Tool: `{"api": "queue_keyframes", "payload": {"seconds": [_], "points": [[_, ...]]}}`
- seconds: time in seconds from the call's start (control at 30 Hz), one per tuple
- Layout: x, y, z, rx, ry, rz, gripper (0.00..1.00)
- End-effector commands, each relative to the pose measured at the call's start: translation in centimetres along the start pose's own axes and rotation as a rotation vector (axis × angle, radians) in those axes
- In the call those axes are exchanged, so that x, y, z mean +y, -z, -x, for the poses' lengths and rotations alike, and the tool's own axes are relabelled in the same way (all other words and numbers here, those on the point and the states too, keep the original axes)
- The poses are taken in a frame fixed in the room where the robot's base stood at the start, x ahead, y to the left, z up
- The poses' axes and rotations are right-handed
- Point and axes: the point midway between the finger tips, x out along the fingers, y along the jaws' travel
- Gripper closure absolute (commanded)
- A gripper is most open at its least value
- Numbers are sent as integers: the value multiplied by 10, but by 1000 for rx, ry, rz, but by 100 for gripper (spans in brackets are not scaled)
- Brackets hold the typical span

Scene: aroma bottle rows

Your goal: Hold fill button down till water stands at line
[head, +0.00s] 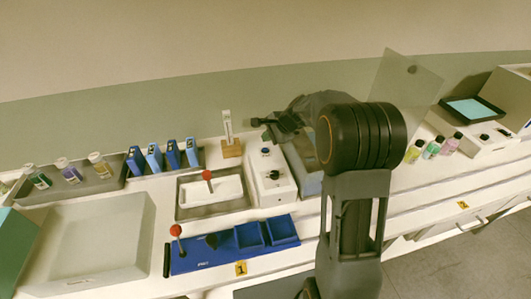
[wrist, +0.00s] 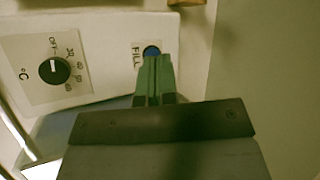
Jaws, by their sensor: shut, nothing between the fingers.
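The blue fill button (head: 266,152) is on a white control box (head: 283,186) with a black knob. In the wrist view the button (wrist: 151,50) is beside the FILL label. My gripper (head: 257,122) is shut and empty. In the wrist view its green fingertips (wrist: 154,59) overlap the button's lower edge. In the head view the button shows clear below the gripper, with a gap in the picture. The blue-grey water bath (head: 309,183) is mostly hidden behind my arm. Neither its water level nor the line can be seen.
A temperature dial (wrist: 54,69) is on the same box. A clear upright panel (head: 402,88) rises behind my arm. A thermometer-like stand (head: 231,148) is left of the box. A tray with a red-knobbed piece (head: 208,175), blue rack (head: 190,262) and several bottles stand around.

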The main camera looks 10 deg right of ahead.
Motion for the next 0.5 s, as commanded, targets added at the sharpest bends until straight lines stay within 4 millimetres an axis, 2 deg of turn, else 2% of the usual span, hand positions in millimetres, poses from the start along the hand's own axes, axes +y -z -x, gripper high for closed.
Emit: {"api": "queue_keyframes", "payload": {"seconds": [0.03, 0.1, 0.2, 0.5], "points": [[-15, 1, 1, -5, 43, -63, 100], [-30, 0, 6, -14, 92, -133, 100], [-45, -2, 12, -26, 141, -223, 100], [-46, -1, 12, -32, 153, -318, 100]]}}
